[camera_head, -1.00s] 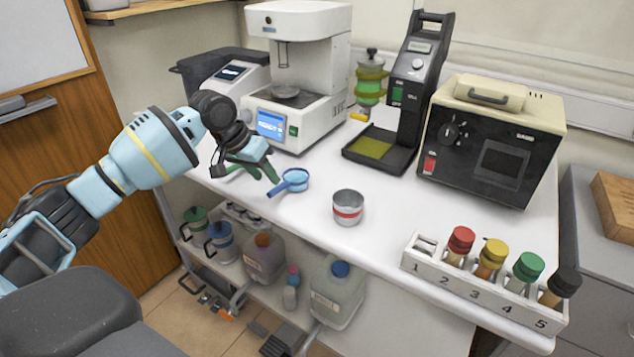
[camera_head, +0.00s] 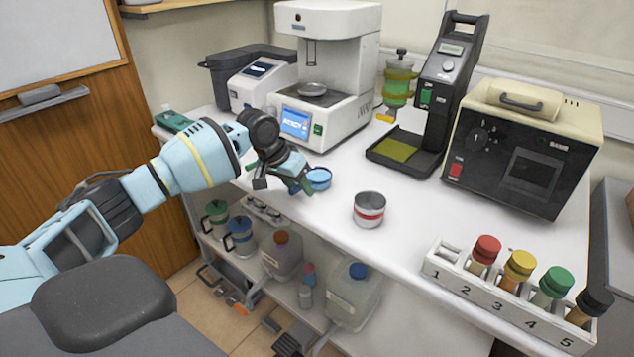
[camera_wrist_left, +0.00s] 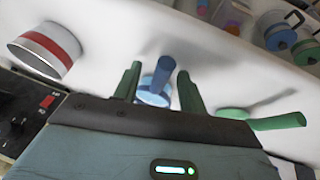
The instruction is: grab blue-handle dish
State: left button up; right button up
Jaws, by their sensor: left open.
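The blue-handle dish (camera_head: 318,179) is a small light-blue dish on the white bench. In the head view its handle is hidden behind my left gripper (camera_head: 298,186). The left wrist view shows the dish's round bowl (camera_wrist_left: 154,95) and its dark-blue handle (camera_wrist_left: 167,68). There my left gripper (camera_wrist_left: 158,76) is open, its two green fingers appearing on either side of the handle. I see no grip on the dish, and cannot tell whether a finger touches it. My right gripper is not in view.
A green-handle dish (camera_wrist_left: 270,122) lies close beside the gripper in the left wrist view. A metal cup with a red band (camera_head: 369,210) stands to the right. The white instrument (camera_head: 325,100) stands behind. A numbered vial rack (camera_head: 500,293) is at the front right.

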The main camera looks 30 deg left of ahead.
pick_arm(q)
jog(key=shift+w+d+f, duration=0.1)
jog(key=shift+w+f, duration=0.1)
jog(key=shift+f, duration=0.3)
grip_shut()
jog(key=shift+r, duration=0.2)
jog(key=shift+r, duration=0.25)
notch_tip(320, 180, up, 3)
jog(key=shift+s+d+f, duration=0.1)
jog(key=shift+s, duration=0.05)
jog(key=s+d+r+p, duration=0.1)
jog(key=s+d, duration=0.6)
jog(key=s, duration=0.6)
jog(key=shift+s+d+r, duration=0.2)
jog(key=shift+s, duration=0.2)
